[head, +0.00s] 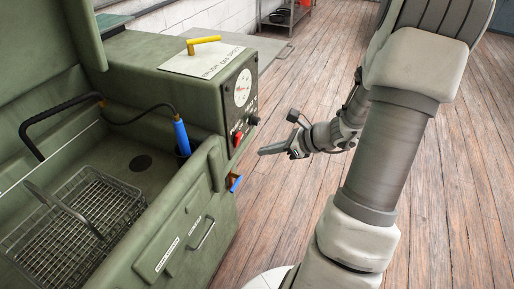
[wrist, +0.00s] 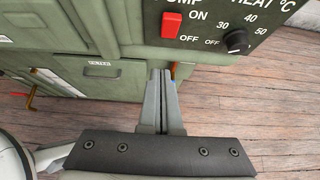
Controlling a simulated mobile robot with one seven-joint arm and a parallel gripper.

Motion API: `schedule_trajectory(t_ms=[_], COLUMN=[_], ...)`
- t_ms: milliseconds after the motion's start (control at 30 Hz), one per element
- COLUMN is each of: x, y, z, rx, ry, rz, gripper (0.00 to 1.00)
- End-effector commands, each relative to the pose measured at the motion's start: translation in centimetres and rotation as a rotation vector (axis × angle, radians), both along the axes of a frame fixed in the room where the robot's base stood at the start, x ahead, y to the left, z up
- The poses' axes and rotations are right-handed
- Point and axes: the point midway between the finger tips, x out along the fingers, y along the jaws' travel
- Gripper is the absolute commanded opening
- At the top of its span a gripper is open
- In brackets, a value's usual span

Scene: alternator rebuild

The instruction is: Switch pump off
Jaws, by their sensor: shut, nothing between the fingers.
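The red pump switch (wrist: 171,25) is on the green control panel in the wrist view, with ON printed at its upper right and OFF at its lower right. I cannot tell which way its rocker is tipped. The switch also shows on the front of the green washer cabinet in the head view (head: 238,138). My gripper (wrist: 161,72) is shut and empty, its fingertips below the switch in the wrist picture and apart from it. In the head view my gripper (head: 262,151) points left toward the panel, just right of the switch.
A black heat knob (wrist: 236,40) sits right of the switch. A round gauge (head: 243,87) is above it, and a yellow lever (head: 204,44) is on top. A blue-ended handle (head: 236,183) juts out below. A wire basket (head: 90,205) lies in the open tub. The wooden floor at right is clear.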

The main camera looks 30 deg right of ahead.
Motion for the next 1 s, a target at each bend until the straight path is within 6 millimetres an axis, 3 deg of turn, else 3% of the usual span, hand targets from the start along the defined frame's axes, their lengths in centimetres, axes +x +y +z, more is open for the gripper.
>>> schedule_trajectory(t_ms=[100,400,1000], x=[-1.9,-4.6,-4.9], y=[-1.5,-3.6,-3.8], z=[2.0,3.8,3.9], rx=[-0.001,0.001,0.001], ry=[-0.001,0.000,-0.001], rz=[-0.003,0.001,0.002], gripper=[0.00,0.00,0.00])
